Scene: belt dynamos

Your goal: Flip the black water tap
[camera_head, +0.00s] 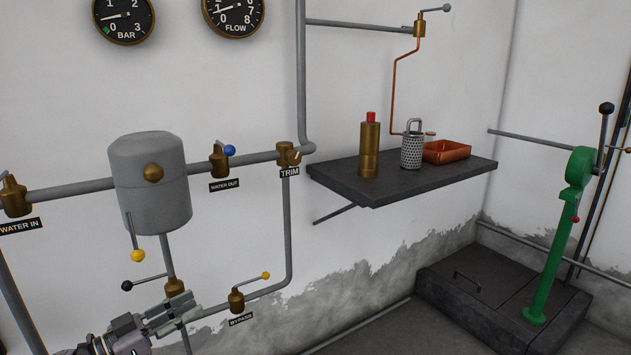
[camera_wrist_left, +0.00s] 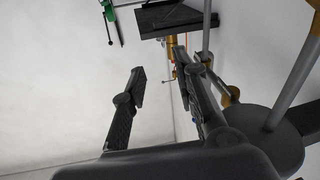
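The black water tap has a round black knob (camera_head: 127,286) on a thin lever. The lever runs right and slightly up to a brass valve (camera_head: 174,287) on the vertical pipe below the grey tank (camera_head: 150,190). My left gripper (camera_head: 187,309) comes in from the lower left, and its fingers appear just below and beside this valve, right of the black knob. In the left wrist view its two fingers (camera_wrist_left: 159,68) stand apart with nothing seen between them. I cannot make out the black knob in that view. My right gripper is not in view.
The bypass valve (camera_head: 236,300) with a yellow knob is close to the right of my left gripper. A yellow-knobbed lever (camera_head: 137,254) hangs below the tank, above the black knob. Pipes run along the wall. A dark shelf (camera_head: 400,182) and a green lever stand (camera_head: 555,240) are further right.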

